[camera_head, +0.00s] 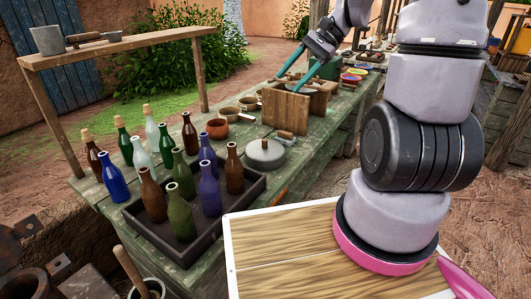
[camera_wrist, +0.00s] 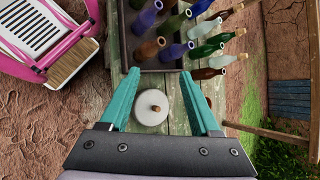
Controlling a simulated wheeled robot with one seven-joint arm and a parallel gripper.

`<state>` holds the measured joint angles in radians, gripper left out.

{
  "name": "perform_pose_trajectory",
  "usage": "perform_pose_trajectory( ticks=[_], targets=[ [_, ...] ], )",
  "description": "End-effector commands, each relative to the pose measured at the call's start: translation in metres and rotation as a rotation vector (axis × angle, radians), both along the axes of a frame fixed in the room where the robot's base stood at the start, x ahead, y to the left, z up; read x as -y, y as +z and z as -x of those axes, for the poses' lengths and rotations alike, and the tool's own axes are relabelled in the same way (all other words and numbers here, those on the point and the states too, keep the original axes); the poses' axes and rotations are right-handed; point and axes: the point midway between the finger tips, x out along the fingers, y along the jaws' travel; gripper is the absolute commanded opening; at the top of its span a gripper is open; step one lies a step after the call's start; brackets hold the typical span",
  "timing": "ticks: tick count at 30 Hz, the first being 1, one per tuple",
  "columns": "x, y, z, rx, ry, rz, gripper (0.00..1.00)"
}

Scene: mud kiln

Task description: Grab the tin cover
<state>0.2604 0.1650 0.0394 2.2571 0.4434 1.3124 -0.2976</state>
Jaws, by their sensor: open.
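The tin cover, a round grey lid with a small knob on top, lies flat on the green wooden table (camera_head: 225,160) in the head view (camera_head: 265,153). In the wrist view it shows between my fingers (camera_wrist: 151,108), far below them. My gripper (camera_head: 288,83) has two teal fingers spread apart with nothing between them. In the head view it hangs above the far part of the table, beyond the cover and a wooden box. The fingers also show in the wrist view (camera_wrist: 160,74).
A dark tray (camera_head: 150,228) of several bottles stands left of the cover, with more bottles behind it. A wooden box (camera_head: 285,110), a terracotta bowl (camera_head: 217,128) and small pans are close behind. A raised shelf (camera_head: 120,48) spans the left side.

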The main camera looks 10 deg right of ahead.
Motion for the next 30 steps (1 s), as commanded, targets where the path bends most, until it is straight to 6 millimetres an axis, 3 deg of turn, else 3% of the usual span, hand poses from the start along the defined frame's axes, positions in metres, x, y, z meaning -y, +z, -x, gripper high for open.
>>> perform_pose_trajectory(
  ticks=[15,24,30],
  targets=[
    [0.027,-0.144,-0.083,-0.349,-0.371,-0.550,0.64],
    [0.056,-0.243,-0.107,-0.456,-0.650,-0.831,0.64],
    [0.068,-0.283,-0.109,-0.480,-0.769,-0.930,0.64]
  ],
)
